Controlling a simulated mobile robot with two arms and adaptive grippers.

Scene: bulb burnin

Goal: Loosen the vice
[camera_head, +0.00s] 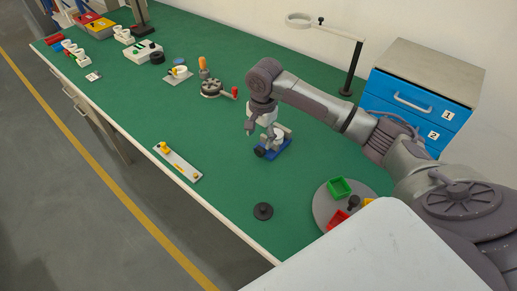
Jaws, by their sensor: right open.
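The vice (283,149) has a blue base and grey jaws, and it stands on the green bench top near the middle of the view. A dark round part shows at its left front end. My right gripper (255,129) comes in from the right and points down just above and beside the vice. It is open, and it partly hides the vice's upper parts. I cannot tell whether the fingers touch the vice. My left gripper is not in view.
A round grey tray (325,207) with small coloured bins stands to the right front. A black disc (263,211) and a plate with yellow parts (178,162) lie nearer the bench edge. A blue drawer cabinet (410,98) and a ring lamp (352,70) stand behind.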

